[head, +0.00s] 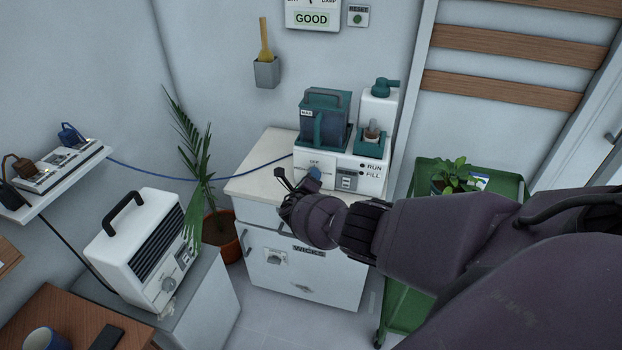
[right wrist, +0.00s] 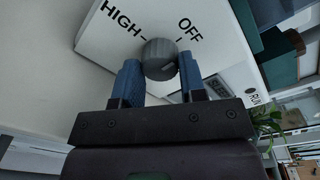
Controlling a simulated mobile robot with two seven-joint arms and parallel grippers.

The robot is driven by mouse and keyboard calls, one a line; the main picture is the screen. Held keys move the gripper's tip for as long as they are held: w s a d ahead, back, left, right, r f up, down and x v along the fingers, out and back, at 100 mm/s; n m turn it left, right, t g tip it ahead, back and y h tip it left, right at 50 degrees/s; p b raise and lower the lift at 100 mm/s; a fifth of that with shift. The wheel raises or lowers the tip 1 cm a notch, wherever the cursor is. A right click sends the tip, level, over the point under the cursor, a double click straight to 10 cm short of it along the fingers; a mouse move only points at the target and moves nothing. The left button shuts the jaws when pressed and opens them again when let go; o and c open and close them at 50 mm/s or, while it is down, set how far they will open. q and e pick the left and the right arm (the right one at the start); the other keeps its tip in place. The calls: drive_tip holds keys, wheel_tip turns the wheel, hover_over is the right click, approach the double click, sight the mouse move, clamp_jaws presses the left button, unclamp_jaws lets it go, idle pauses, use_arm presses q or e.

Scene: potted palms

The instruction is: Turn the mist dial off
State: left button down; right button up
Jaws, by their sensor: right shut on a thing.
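The mist dial (right wrist: 160,58) is a grey round knob on the white front panel of the misting machine (head: 343,172). In the right wrist view it sits between the labels HIGH and OFF. My right gripper (right wrist: 158,72) has its two blue fingers on either side of the dial and is shut on it. In the head view my right gripper (head: 308,177) reaches the left part of the machine's front, and its fingers partly hide the dial there. Which label the dial's mark points at is hard to tell. My left gripper is not in view.
The machine stands on a white cabinet (head: 300,266). A teal tank (head: 325,122) and a white pump bottle (head: 380,103) are on or behind it. A potted palm (head: 226,240) and a white heater (head: 140,245) stand to the left. A green cart (head: 430,172) is on the right.

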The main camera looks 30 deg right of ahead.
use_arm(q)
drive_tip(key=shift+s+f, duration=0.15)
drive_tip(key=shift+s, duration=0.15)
use_arm(e)
drive_tip(key=o, duration=0.9)
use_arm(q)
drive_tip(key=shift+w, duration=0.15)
use_arm(e)
drive_tip(key=shift+s+a+r+p, duration=0.1)
drive_tip(key=shift+s+a+p, duration=0.1)
drive_tip(key=shift+a+p, duration=0.15)
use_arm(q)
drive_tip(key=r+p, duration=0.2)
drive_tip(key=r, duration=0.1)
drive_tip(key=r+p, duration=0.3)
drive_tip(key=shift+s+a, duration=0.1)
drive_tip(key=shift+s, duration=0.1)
use_arm(e)
drive_tip(key=v, duration=1)
drive_tip(key=shift+s, duration=0.1)
